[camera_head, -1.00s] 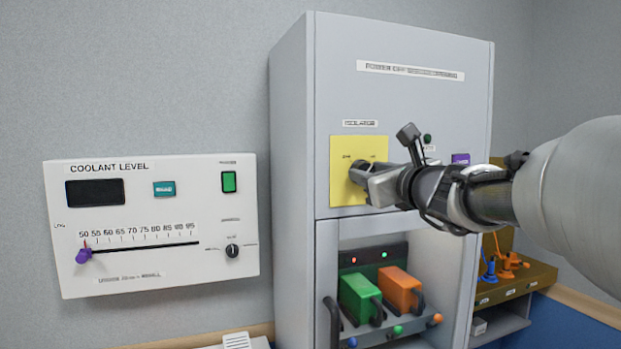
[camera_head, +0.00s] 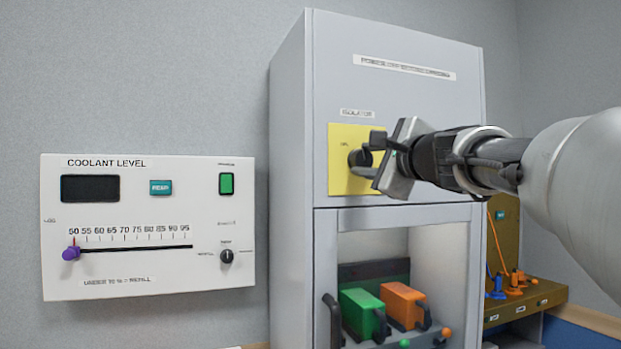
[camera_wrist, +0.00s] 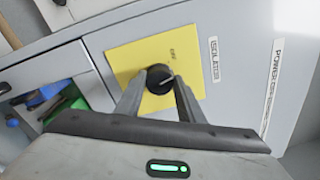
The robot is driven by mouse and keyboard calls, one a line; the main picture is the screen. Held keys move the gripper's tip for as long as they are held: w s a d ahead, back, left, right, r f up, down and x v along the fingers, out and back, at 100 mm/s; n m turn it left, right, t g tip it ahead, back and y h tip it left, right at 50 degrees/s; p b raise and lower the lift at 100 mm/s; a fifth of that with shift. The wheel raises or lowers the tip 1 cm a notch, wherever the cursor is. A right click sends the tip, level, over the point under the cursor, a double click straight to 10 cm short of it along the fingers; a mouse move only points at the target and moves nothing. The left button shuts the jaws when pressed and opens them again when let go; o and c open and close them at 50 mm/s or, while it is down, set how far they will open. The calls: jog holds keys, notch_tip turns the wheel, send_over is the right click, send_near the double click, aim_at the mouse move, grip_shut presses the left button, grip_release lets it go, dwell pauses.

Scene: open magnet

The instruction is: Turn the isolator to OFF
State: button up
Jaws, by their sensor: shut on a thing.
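The isolator is a round black knob (camera_head: 358,157) on a yellow plate (camera_head: 340,182) on the grey cabinet's upper door. In the wrist view the knob (camera_wrist: 159,79) sits between my two fingertips, with a pale pointer line on its face. A small label on the yellow plate (camera_wrist: 135,52) is too blurred there to read surely. My gripper (camera_head: 374,158) reaches in from the right and is shut on the knob, its body rolled so the jaws sit slantwise. My gripper hides the right part of the plate and its marking.
A white coolant level panel (camera_head: 150,265) with a purple slider (camera_head: 71,253) hangs to the left. Below the isolator, an open bay holds a green block (camera_head: 362,312) and an orange block (camera_head: 400,303). A brown rack (camera_head: 545,293) stands at the right.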

jog(key=n+b, duration=0.3)
jog(key=shift+f+n, duration=0.25)
jog(key=shift+n, duration=0.15)
jog(key=shift+r+n+y+b, duration=0.15)
jog(key=shift+n+y+b, duration=0.15)
jog(key=shift+n+b, duration=1.15)
jog(key=shift+n, duration=0.25)
jog(key=o, duration=1.1)
jog(key=shift+c, duration=0.2)
jog(key=v, duration=1.7)
jog(key=shift+s+b, duration=0.2)
jog(key=shift+b, duration=0.1)
